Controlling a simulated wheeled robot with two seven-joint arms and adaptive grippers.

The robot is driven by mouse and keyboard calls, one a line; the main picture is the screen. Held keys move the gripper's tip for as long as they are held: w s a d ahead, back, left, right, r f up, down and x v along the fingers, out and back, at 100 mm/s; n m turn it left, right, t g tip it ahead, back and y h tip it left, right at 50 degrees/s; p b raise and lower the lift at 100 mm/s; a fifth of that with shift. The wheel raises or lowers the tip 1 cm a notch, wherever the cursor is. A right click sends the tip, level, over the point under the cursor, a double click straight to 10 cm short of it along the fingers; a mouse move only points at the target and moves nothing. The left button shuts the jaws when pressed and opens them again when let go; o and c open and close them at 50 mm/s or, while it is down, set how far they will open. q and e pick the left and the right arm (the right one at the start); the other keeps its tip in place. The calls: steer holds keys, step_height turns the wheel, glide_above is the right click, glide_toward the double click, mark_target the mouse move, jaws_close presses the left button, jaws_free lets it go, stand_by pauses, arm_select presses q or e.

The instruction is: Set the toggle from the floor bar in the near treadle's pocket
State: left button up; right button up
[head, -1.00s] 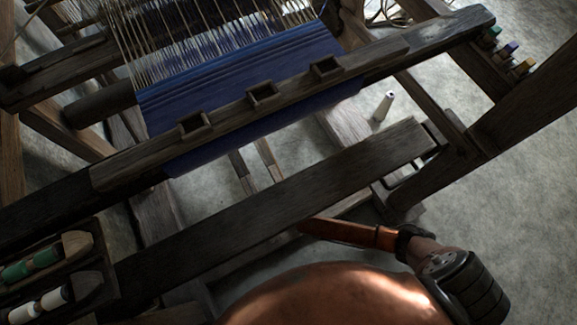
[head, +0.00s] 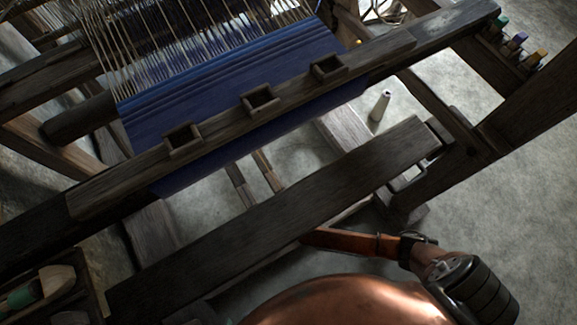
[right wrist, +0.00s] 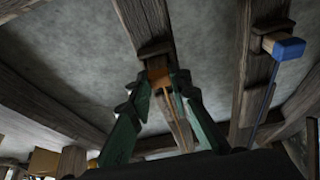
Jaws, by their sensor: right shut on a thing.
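In the right wrist view my right gripper (right wrist: 160,80) has its green fingers shut on an orange-brown toggle (right wrist: 157,75) with an orange cord (right wrist: 174,112) trailing back from it. The toggle is at the near side of a dark pocket bracket (right wrist: 155,49) on a wooden treadle (right wrist: 146,18); I cannot tell whether it is inside. A second treadle to the right carries a blue-ended piece (right wrist: 288,49) at its bracket, with a blue cord hanging down. In the head view my right arm goes under the front plank, which hides that gripper. I cannot make out my left gripper.
In the head view the front plank (head: 280,215) crosses the loom low down. The slotted beam (head: 220,120) and blue cloth (head: 215,100) are behind it. A white cone (head: 380,105) stands on the floor. A bobbin tray (head: 55,280) is at lower left.

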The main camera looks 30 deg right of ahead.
arm_select(q)
steer(key=shift+f, duration=0.1)
arm_select(e)
steer(key=shift+f, duration=0.3)
steer(key=o, duration=0.8)
steer(key=shift+o, duration=0.2)
arm_select(q)
steer(key=s+a+r+g+y+p, duration=0.2)
steer(key=s+a+r+g+p, duration=0.3)
steer(key=s+r, duration=0.4)
step_height(320, 180, up, 2)
steer(key=shift+s+a+r+p, duration=0.1)
steer(key=shift+s+a+p, duration=0.3)
steer(key=shift+a+p, duration=0.6)
arm_select(e)
steer(key=w+r+v, duration=0.1)
steer(key=w+v, duration=0.1)
steer(key=v, duration=1.5)
steer(key=shift+r, duration=0.2)
